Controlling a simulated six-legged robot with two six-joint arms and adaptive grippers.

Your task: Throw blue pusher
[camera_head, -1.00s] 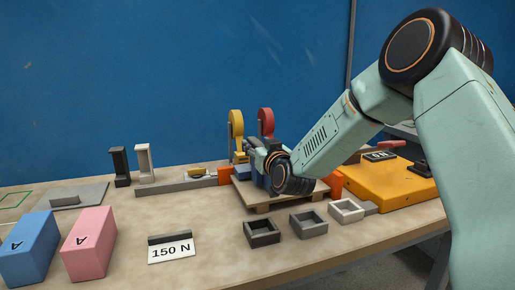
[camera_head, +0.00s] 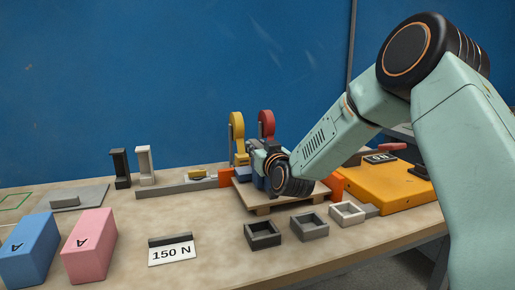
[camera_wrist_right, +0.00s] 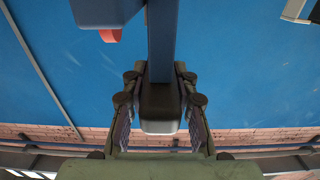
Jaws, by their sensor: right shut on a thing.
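The blue pusher (camera_head: 260,183) stands on a wooden pallet-like base, mostly hidden behind my right wrist in the head view. In the right wrist view its blue bar (camera_wrist_right: 161,45) runs down from the top and ends in a dark grip between the fingers. My right gripper (camera_wrist_right: 159,90) is shut on this grip, a finger on each side. In the head view the right gripper (camera_head: 256,156) is small and partly hidden by its own wrist. My left gripper is not in view.
A yellow pusher (camera_head: 237,128) and a red pusher (camera_head: 266,124) stand close behind the gripper. Three small open boxes (camera_head: 309,227) line the front. An orange-yellow block (camera_head: 395,190) stands right. Blue (camera_head: 28,250) and pink (camera_head: 89,247) blocks sit front left.

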